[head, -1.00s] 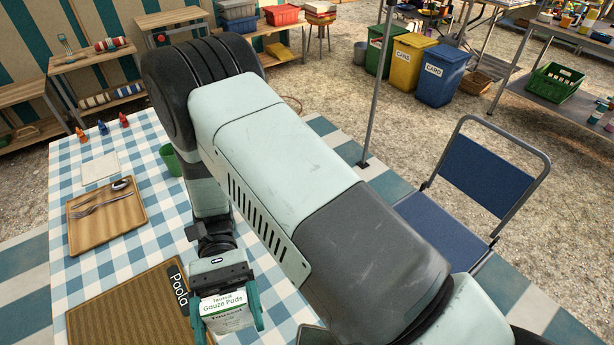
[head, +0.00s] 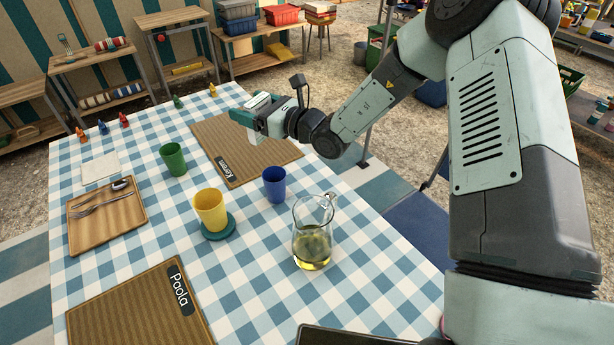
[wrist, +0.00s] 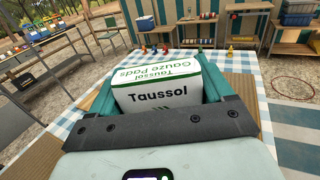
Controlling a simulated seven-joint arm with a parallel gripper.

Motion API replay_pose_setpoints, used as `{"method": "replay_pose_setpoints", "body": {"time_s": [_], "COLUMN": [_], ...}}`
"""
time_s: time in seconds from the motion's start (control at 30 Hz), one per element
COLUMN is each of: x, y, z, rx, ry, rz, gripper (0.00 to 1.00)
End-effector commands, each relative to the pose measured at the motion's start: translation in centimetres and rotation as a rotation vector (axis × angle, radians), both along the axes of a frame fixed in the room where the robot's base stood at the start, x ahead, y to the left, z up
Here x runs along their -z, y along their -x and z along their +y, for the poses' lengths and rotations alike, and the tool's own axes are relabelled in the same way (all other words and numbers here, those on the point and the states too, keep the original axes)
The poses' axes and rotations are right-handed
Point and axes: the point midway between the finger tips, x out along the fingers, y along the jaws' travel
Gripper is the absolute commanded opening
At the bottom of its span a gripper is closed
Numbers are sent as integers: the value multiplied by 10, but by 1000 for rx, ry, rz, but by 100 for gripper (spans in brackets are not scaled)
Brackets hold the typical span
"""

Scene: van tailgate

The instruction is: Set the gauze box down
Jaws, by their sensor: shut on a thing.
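In the head view my gripper (head: 252,117) is over the far edge of the mat marked "Kerem" (head: 240,160). The gauze box shows there only as a small white part (head: 262,102), mostly hidden by the fingers. I cannot tell whether the box touches the mat or hangs above it.
The "Paola" mat (head: 135,310) and a cutlery board (head: 105,214) lie bare of cups.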

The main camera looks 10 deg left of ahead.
Motion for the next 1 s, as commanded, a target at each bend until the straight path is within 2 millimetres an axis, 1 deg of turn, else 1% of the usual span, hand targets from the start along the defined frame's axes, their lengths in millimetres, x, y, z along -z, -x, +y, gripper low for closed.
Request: {"method": "replay_pose_setpoints", "body": {"time_s": [0.03, 0.1, 0.2, 0.3, 0.47, 0.77, 0.83, 1.0], "x": [-2, -4, -6, -7, -8, 49, 66, 94], "y": [-17, -37, -58, -74, -93, -93, -93, -93], "z": [-14, -32, -53, -71, -97, -97, -97, -97], "rx": [69, 152, 248, 322, 420, 423, 422, 421], "ry": [-1, -1, -2, -2, -1, -1, 0, -1], "rz": [0, -1, 0, 0, -1, 4, 3, 1], "gripper": [52, 52, 52, 52, 52, 52, 52, 52]}}
